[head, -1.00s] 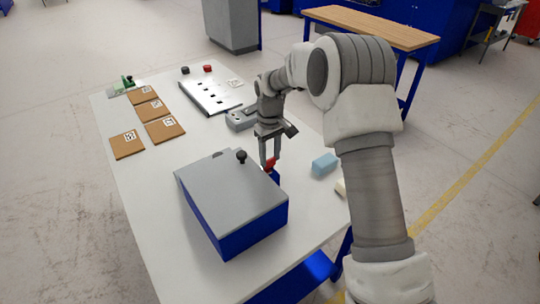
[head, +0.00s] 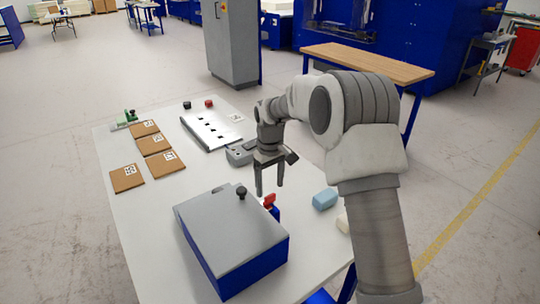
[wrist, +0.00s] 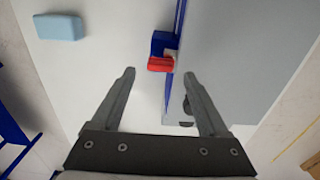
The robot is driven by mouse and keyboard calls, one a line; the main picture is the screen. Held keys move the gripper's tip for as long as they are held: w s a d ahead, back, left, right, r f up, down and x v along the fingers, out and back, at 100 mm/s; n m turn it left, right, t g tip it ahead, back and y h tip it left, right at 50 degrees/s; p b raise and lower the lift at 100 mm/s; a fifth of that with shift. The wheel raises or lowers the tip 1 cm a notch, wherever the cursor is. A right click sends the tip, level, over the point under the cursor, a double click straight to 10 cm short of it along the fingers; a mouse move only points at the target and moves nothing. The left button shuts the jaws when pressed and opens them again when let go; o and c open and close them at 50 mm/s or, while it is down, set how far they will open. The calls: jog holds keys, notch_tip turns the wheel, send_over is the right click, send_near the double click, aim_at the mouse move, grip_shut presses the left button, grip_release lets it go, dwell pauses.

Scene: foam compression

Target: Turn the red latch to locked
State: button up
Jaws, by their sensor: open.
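The red latch (head: 269,200) sits on a blue mount at the right side of a blue box (head: 233,262) with a closed grey lid (head: 228,224). The latch also shows in the wrist view (wrist: 160,64), ahead of my fingertips, with its length across the picture. My gripper (head: 270,193) is open and empty, pointing down close behind the latch in the head view. In the wrist view, the gap between my fingers (wrist: 160,74) shows the latch a little beyond the tips. I see no contact. A black knob (head: 241,192) stands on the lid.
A light blue block (head: 325,199) and a cream block (head: 343,222) lie right of the latch. Brown squares (head: 154,144) and a metal plate with slots (head: 211,128) lie farther back. A grey device (head: 239,154) is behind my gripper. The white table (head: 140,215) is clear left of the box.

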aim_at(270, 195)
notch_tip(270, 195, up, 14)
jog(key=shift+r+p, duration=0.2)
jog(key=shift+p, duration=0.15)
jog(key=s+d+r+m+t, duration=0.1)
jog(key=s+d+r+m, duration=0.1)
jog(key=s+d+r, duration=0.45)
jog(key=s+d+r+m+t, duration=0.15)
jog(key=s+r, duration=0.25)
jog(key=s, duration=0.6)
jog(key=s+d+f+m+t, duration=0.1)
jog(key=s+d+f, duration=0.1)
jog(key=s, duration=0.6)
jog(key=s+d+f+m+t, duration=0.2)
jog(key=s, duration=0.7)
jog(key=shift+f, duration=0.4)
